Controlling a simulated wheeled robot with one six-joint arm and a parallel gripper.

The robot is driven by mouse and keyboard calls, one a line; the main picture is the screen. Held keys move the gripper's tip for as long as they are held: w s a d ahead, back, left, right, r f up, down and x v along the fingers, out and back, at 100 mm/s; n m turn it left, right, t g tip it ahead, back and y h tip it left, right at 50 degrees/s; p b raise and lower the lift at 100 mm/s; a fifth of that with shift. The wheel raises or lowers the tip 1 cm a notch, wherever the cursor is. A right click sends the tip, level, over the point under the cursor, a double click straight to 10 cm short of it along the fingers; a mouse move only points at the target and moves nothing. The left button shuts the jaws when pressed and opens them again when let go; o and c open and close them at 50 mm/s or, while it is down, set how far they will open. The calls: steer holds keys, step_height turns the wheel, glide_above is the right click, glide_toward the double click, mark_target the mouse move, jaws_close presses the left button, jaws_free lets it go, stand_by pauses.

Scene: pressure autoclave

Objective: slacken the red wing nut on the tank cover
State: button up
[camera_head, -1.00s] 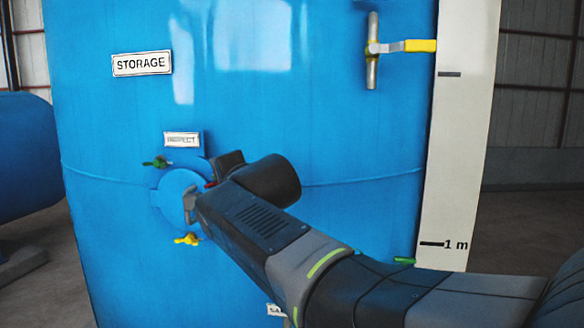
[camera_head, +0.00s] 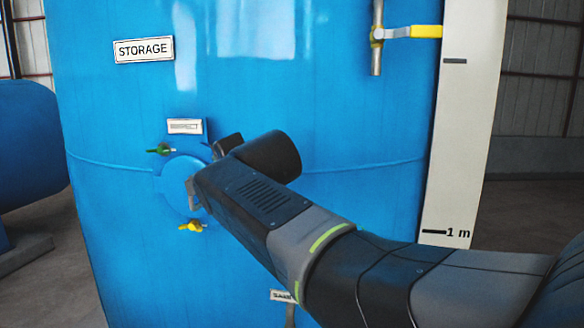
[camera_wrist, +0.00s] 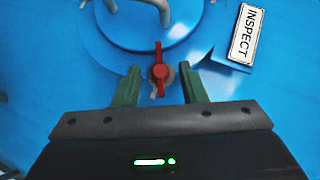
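The red wing nut (camera_wrist: 158,70) sits near the rim of the round blue tank cover (camera_wrist: 118,38) in the wrist view. Its wings run up and down in that picture. My gripper (camera_wrist: 159,75) is open, with one green finger on each side of the nut and a visible gap on both sides. I cannot tell how far the fingertips are from the tank in depth. In the head view the cover (camera_head: 178,182) shows left of my arm, which hides the red nut.
A green wing nut (camera_head: 160,149) and a yellow one (camera_head: 191,226) sit at the cover's edge. An INSPECT plate (camera_wrist: 247,34) is beside the cover. A grey handle curves over the cover. A yellow-handled valve (camera_head: 408,32) is at upper right.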

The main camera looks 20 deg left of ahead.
steer(key=b+v, duration=0.3)
steer(key=v, duration=1)
steer(key=shift+s+d+r, duration=0.2)
steer(key=shift+s+d, duration=0.05)
steer(key=a+f+n+t+h+b, duration=0.2)
steer(key=a+f+n+h, duration=0.4)
steer(key=n, duration=1)
steer(key=s+a+r+n+t+h, duration=0.25)
steer(key=s+n+t, duration=0.3)
steer(key=n, duration=0.75)
steer(key=w+a+p, duration=0.2)
steer(key=w, duration=1.2)
steer(key=shift+a+f+t+h, duration=0.2)
steer(key=shift+f+t+h, duration=0.15)
steer(key=shift+f+h, duration=0.1)
steer(key=shift+s, duration=0.1)
